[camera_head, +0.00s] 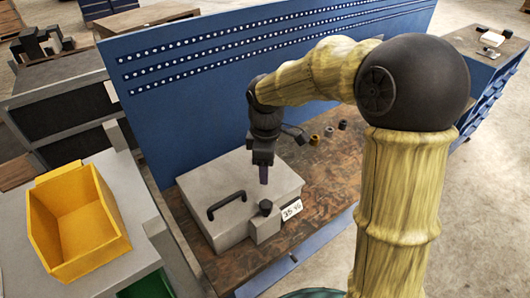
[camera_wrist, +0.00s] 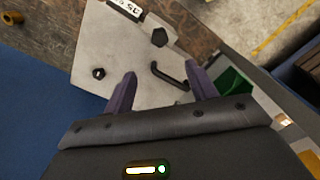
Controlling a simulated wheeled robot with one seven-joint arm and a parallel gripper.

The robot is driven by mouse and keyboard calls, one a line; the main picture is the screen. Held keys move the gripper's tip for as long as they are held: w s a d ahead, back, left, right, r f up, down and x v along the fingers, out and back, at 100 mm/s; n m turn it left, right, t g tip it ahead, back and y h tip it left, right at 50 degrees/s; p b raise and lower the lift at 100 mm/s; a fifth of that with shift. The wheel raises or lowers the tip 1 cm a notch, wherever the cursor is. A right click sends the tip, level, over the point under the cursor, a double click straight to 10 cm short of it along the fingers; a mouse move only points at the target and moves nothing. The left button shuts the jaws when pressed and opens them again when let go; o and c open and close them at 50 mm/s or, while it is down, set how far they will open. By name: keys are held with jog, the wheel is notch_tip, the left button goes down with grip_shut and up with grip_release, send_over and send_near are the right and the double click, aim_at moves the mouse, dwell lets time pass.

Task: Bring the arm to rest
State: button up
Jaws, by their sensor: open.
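My arm reaches from the right over a workbench in the head view, with its yellowish links and dark joints. My gripper (camera_head: 264,173) hangs down above a grey metal box, close to its lid. In the wrist view my gripper (camera_wrist: 160,92) shows two purple fingers spread apart with nothing between them. The grey box (camera_head: 230,185) has a black handle (camera_head: 226,204), a dark knob (camera_head: 265,207) and a label reading about 35 (camera_head: 291,209). Its lid lies below my fingers in the wrist view (camera_wrist: 120,60). I cannot tell the exact gap between fingertips and lid.
A blue perforated panel (camera_head: 230,75) stands behind the brown bench top (camera_head: 335,170). Several small cylindrical parts (camera_head: 328,131) lie right of the box. A yellow bin (camera_head: 75,220) sits on a grey surface at left. A blue drawer cabinet (camera_head: 490,70) stands at the far right.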

jog(key=s+d+f+m+t, duration=0.2)
jog(key=s+d+f+m, duration=0.2)
jog(key=s+d+m, duration=0.8)
jog(key=d+m, duration=0.1)
jog(key=m, duration=0.3)
jog(key=shift+f+t, duration=0.2)
jog(key=shift+t, duration=0.1)
